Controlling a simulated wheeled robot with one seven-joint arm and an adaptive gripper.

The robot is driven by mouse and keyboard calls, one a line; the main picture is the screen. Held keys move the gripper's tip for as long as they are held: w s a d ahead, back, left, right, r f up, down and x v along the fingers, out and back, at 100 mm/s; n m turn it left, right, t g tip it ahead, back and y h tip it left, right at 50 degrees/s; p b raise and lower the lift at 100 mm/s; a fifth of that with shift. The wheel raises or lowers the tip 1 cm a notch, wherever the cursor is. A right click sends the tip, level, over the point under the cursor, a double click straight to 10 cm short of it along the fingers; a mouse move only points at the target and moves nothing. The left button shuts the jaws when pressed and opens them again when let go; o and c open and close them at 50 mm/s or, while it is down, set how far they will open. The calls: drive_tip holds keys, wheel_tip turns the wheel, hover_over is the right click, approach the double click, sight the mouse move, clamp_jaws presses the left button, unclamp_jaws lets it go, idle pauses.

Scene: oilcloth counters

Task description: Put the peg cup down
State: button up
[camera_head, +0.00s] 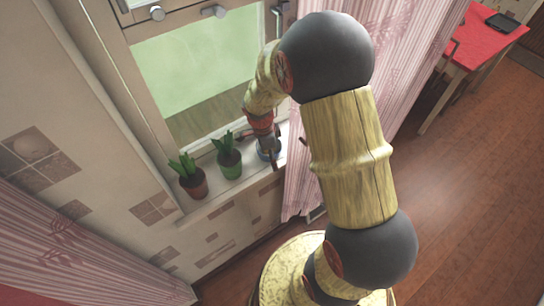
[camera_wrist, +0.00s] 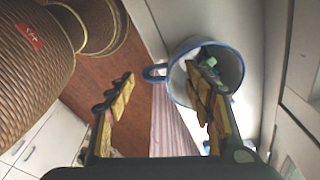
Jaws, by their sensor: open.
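The peg cup (camera_wrist: 236,68) is pale with a blue rim and a blue handle. In the wrist view its mouth faces the camera, with small green and pale things inside. My gripper (camera_wrist: 163,78) is open. Its right finger overlaps the cup's mouth, and its left finger is apart from the cup, with the handle showing between them. In the head view the cup (camera_head: 262,154) is a small blue shape at the right end of the windowsill, partly hidden by my gripper (camera_head: 272,152). I cannot tell whether a finger touches it.
A plant in a green pot (camera_head: 229,166) stands on the windowsill (camera_head: 212,203) just left of the cup. A plant in a brown pot (camera_head: 194,184) stands farther left. The window (camera_head: 205,75) is behind. A pink striped curtain (camera_head: 300,160) hangs close on the right.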

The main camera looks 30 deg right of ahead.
drive_tip(key=shift+r, duration=0.1)
wheel_tip(320, 180, up, 12)
drive_tip(key=a+p, duration=0.2)
drive_tip(key=s+a+r+n+t+y, duration=0.1)
drive_tip(key=s+a+r+n+t, duration=0.2)
drive_tip(key=s+a+r+n, duration=0.2)
drive_tip(key=s+a+r+n+t, duration=0.3)
drive_tip(key=s+a+r+n, duration=0.3)
drive_tip(key=s+r+n, duration=0.5)
wheel_tip(320, 180, up, 3)
drive_tip(key=n, duration=0.6)
drive_tip(key=shift+y, duration=0.4)
drive_tip(key=shift+f+b, duration=0.15)
drive_tip(key=shift+b, duration=0.2)
